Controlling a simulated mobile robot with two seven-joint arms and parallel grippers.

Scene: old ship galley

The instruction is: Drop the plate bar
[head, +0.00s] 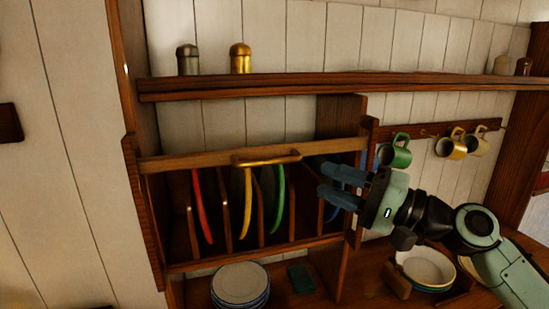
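The plate bar (200,160) is a wooden rail with a brass handle (268,158). It runs across the upper front of a wooden plate rack. Behind it a red plate (202,207), a yellow plate (247,203) and a green plate (278,200) stand on edge between dividers. A blue plate (332,210) is partly hidden by my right gripper. My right gripper (320,178) points left at the rack's right end, to the right of the handle. Its two blue fingers are apart, with nothing seen between them. My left gripper is out of view.
A shelf (330,86) above holds a grey shaker (188,60) and a brass shaker (240,58). A green mug (395,152) and other mugs hang at right. Stacked plates (240,284) and bowls (428,266) stand on the counter below.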

